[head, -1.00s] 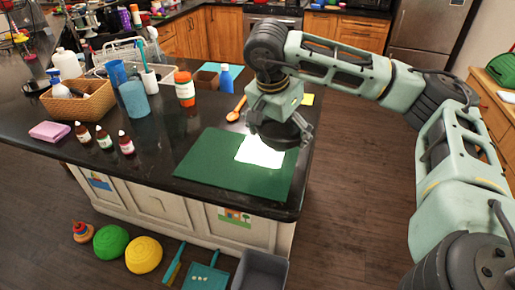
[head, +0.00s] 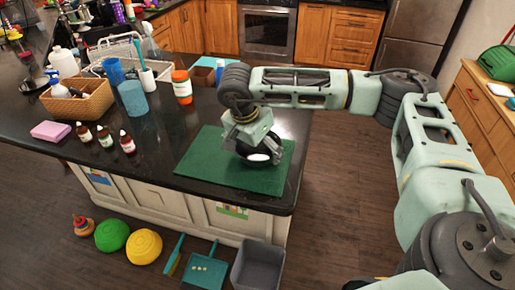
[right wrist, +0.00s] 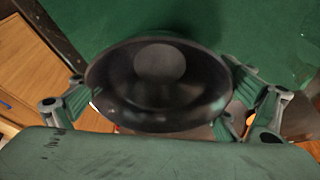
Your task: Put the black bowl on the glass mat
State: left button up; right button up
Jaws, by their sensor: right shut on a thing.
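The black bowl (head: 272,146) is in my right gripper, over the green mat on the dark counter. In the right wrist view the bowl (right wrist: 160,105) sits between the two fingers, one at each side of its rim. My right gripper (right wrist: 160,112) is shut on it. The green mat (head: 212,162), the only mat I make out, fills the space beyond the bowl in the wrist view (right wrist: 245,25). I cannot tell whether the bowl touches it. A small bright white patch shows at the bowl. My left gripper is not in view.
A wicker basket (head: 80,103) is farther left. The counter's front edge runs just before the mat.

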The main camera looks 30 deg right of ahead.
jog(key=o, duration=1.1)
jog(key=shift+f, duration=0.1)
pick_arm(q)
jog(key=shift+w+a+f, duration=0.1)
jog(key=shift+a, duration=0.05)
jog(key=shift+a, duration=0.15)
pick_arm(e)
jog(key=shift+r, duration=0.3)
pick_arm(q)
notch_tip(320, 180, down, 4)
jog(key=b, duration=0.4)
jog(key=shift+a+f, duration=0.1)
pick_arm(e)
jog(key=v, duration=1.2)
